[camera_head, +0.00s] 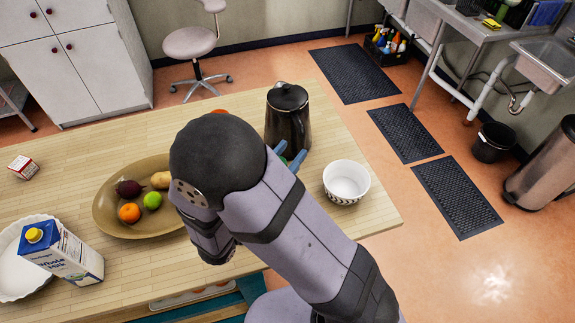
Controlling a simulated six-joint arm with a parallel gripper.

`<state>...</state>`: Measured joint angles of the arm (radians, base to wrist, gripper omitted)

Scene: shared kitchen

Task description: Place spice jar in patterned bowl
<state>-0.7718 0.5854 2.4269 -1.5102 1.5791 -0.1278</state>
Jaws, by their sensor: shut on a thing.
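The patterned bowl (346,198), white inside with a dark pattern around its outside, stands upright near the table's right end. It looks empty. My gripper (288,157) is just left of the bowl, in front of the dark pitcher, with its bluish fingers partly hidden behind my arm. No other spice jar shows.
A dark metal pitcher (288,118) stands close behind my gripper. A brown oval platter (108,218) with fruit and vegetables lies left of my arm. A milk carton (62,252), a white dish (14,272) and a small red-and-white box (23,167) are further left.

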